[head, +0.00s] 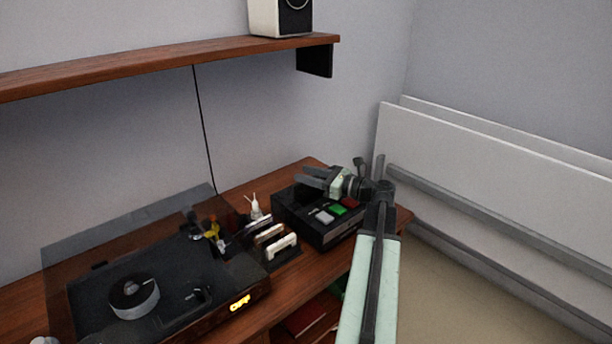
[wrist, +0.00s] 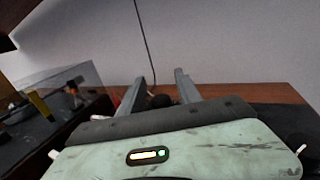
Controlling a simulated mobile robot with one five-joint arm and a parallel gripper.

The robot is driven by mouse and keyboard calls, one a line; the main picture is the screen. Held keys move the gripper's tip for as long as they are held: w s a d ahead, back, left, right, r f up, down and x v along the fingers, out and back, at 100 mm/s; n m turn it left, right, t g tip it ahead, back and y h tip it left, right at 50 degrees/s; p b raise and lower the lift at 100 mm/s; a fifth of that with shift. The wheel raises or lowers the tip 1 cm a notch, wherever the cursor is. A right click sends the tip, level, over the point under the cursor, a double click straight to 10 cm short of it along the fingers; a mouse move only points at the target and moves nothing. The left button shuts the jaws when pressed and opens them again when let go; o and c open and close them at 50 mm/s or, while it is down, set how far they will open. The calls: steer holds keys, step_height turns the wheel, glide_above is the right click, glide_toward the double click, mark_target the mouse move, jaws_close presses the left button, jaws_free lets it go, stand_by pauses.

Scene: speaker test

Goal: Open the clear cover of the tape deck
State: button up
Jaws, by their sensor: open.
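The tape deck (head: 318,232) is a black box with grey, green and red buttons near the right end of the wooden table. Its clear cover cannot be made out; my gripper and arm hide part of the deck's top. My gripper (head: 308,178) is open above the back of the deck, its fingers pointing left. In the wrist view, the two grey fingers (wrist: 164,84) stand apart, with a small dark round shape between them that I cannot identify. I cannot tell whether the fingers touch the deck.
A turntable (head: 180,300) with a raised tinted lid (head: 120,235) stands at the left. A rack of light-coloured items (head: 282,245) and a small white bottle (head: 256,211) stand between it and the deck. A shelf (head: 160,62) with a speaker (head: 280,18) hangs above. White panels (head: 480,160) lean at the right.

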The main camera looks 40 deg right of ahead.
jaws_close()
stand_by(1.4)
